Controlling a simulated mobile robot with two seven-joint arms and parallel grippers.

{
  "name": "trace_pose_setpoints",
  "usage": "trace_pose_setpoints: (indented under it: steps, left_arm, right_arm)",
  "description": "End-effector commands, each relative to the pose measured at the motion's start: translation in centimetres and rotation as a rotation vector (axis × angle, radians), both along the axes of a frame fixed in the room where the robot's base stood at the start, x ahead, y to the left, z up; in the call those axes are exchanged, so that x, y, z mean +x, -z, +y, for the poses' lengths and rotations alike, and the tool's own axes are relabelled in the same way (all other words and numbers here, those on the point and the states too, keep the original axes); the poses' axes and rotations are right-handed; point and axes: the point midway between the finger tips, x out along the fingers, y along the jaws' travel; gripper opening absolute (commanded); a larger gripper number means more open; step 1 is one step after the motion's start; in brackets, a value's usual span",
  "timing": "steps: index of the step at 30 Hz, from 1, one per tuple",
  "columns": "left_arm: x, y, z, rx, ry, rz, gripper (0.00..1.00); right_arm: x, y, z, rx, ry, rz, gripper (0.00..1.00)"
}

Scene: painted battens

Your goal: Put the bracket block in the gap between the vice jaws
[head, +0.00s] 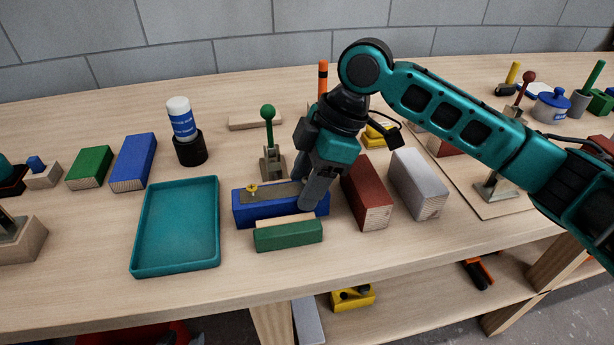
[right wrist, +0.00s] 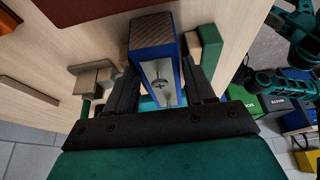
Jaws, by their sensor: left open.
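The bracket block (head: 245,214) is a blue batten with a grey plate and a small brass fitting on top. It lies lengthwise behind a green block (head: 288,237) with a bare-wood strip. My right gripper (head: 312,192) points down at its right end. In the right wrist view the blue block (right wrist: 152,38), with its end grain showing, sits between the two fingers, which appear closed on its sides. The green block (right wrist: 210,45) is just to the right there. I cannot clearly make out the vice jaws or their gap.
A teal tray (head: 178,225) stands left of the bracket block. A green-handled clamp (head: 269,145) is behind it. A dark red block (head: 367,190) and a grey block (head: 418,183) are close on the right. The front strip of the bench is mostly free.

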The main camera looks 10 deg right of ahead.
Motion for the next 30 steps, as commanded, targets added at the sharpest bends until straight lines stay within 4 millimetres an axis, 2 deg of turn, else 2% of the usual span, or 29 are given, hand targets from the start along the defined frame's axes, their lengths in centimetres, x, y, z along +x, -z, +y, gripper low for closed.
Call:
trace_pose_setpoints:
  steps: [1,6,14,19,30]
  left_arm:
    - [0.0,0.1,0.1,0.001,-0.001,0.000,0.43]
    - [-0.1,0.4,0.3,0.005,-0.004,0.005,0.43]
    - [-0.1,0.8,0.4,0.008,-0.006,0.010,0.43]
    - [-0.1,0.1,0.5,0.008,-0.007,0.009,0.43]
    - [-0.4,-0.7,1.0,0.021,-0.015,0.002,0.43]
  right_arm:
    - [0.0,0.0,0.0,0.000,0.000,0.000,0.59]
    - [0.0,0.0,0.0,0.000,0.000,0.000,0.73]
    - [0.0,-0.2,0.0,0.001,0.000,-0.002,0.73]
    - [0.1,-2.4,-0.8,0.000,0.002,-0.004,0.73]
    - [0.0,-9.4,-3.7,0.000,0.001,-0.003,0.73]
